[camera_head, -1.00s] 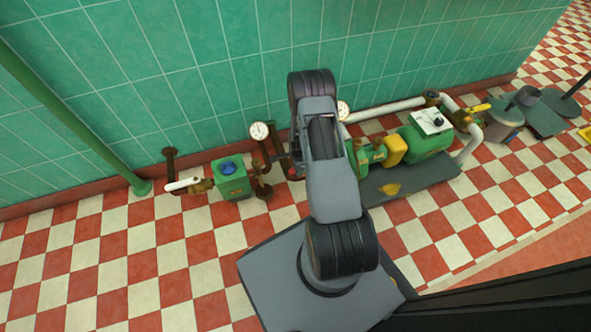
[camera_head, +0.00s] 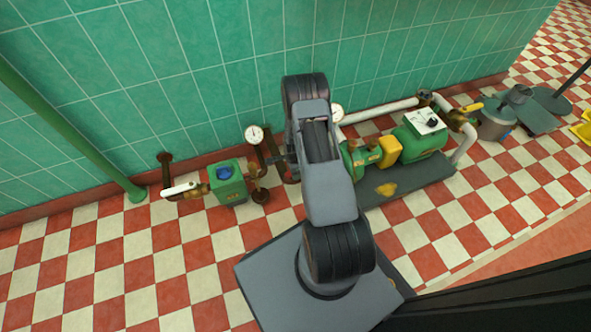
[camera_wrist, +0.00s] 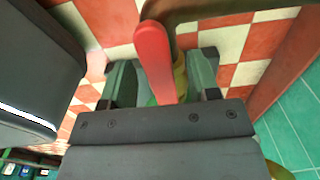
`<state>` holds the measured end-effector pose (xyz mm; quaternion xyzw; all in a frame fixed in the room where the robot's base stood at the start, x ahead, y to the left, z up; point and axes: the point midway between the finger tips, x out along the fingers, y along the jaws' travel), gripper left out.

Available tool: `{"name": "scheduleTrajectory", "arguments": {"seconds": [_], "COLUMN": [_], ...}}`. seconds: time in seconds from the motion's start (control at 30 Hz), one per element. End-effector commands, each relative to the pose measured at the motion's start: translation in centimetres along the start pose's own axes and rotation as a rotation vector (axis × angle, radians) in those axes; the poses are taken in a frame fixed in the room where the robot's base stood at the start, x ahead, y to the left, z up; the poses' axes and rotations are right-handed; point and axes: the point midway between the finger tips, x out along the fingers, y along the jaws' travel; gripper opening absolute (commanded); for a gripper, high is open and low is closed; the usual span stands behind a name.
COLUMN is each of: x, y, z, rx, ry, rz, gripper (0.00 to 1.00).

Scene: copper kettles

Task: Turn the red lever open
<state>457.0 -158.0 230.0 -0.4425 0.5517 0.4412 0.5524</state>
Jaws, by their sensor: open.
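The red lever (camera_wrist: 154,58) shows in the wrist view as a long rounded handle. It stands between the two greenish fingers of my gripper (camera_wrist: 162,80). The fingers are apart, one on each side of the lever, with a visible gap at both sides. A yellowish valve part shows just behind the lever, partly hidden by it. In the head view my arm hides the red lever and most of my gripper.
A green and yellow pump (camera_head: 386,152) stands on a dark base at right. The tiled wall (camera_head: 200,70) is close behind. Checkered floor is clear at left.

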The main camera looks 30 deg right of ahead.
Motion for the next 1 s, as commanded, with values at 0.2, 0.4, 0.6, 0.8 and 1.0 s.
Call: {"name": "scheduleTrajectory", "arguments": {"seconds": [0.2, 0.4, 0.6, 0.8, 1.0], "x": [-2.1, -6.4, -10.1, -12.7, -13.7], "y": [0.0, 0.0, 0.0, 0.0, 0.0], "z": [-0.1, -0.1, -0.2, -0.1, -0.1], "rx": [0.001, 0.002, 0.003, 0.003, 0.003], "ry": [0.0, 0.0, 0.0, 0.0, 0.0], "rz": [-0.001, -0.002, -0.002, -0.002, -0.001], "gripper": [0.55, 0.55, 0.55, 0.55, 0.55]}}
